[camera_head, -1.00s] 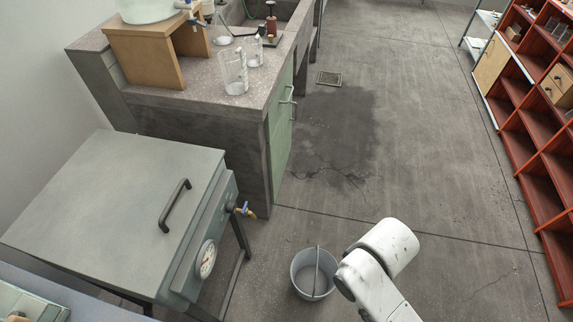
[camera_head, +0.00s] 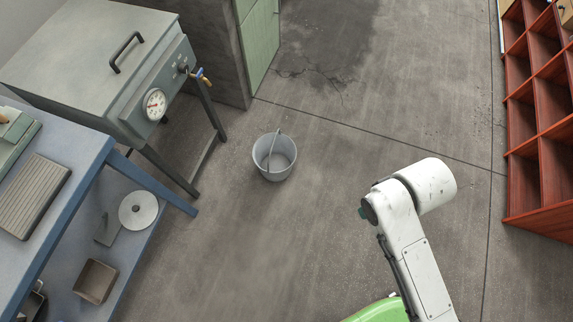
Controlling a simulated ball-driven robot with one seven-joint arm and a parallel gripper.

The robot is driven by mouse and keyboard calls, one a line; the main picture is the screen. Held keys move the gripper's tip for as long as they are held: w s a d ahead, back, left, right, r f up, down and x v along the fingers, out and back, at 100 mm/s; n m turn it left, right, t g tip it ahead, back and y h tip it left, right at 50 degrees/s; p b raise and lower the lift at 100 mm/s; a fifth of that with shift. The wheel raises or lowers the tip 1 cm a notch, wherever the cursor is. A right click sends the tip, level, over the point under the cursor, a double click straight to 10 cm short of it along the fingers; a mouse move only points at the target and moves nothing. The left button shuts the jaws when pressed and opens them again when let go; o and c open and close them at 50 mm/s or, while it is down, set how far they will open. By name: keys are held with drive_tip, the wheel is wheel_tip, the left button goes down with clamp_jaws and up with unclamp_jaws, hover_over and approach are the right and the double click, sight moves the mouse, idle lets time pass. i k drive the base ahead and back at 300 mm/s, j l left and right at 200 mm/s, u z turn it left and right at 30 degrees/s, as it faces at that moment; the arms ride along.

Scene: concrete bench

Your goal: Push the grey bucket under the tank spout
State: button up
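The grey bucket (camera_head: 274,157) stands upright on the concrete floor near the middle of the head view, with its thin handle across its mouth. The tank (camera_head: 95,60) is a grey-green metal box on legs at the upper left, with a dial on its front. Its spout (camera_head: 201,77) is a small brass tap with a blue lever on the right end of the front. The bucket stands on the floor apart from the tank's legs, nearer to me than the spout. My white arm is at the lower right, apart from the bucket. My gripper is not visible.
A blue bench (camera_head: 60,160) with a lower shelf stands at the left. A red shelf unit (camera_head: 540,130) stands at the right. A green cabinet door (camera_head: 259,38) is behind the tank. The floor around the bucket is clear.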

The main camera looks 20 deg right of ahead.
sight(275, 155)
drive_tip(key=i+j+z, duration=0.35)
drive_tip(key=j, duration=0.2)
drive_tip(key=i+j+z, duration=0.2)
drive_tip(key=j, duration=0.15)
drive_tip(key=i+j+z, duration=0.15)
drive_tip(key=j, duration=0.2)
drive_tip(key=i+j+z, duration=0.2)
drive_tip(key=j, duration=0.15)
drive_tip(key=k+l, duration=0.05)
drive_tip(key=k, duration=0.05)
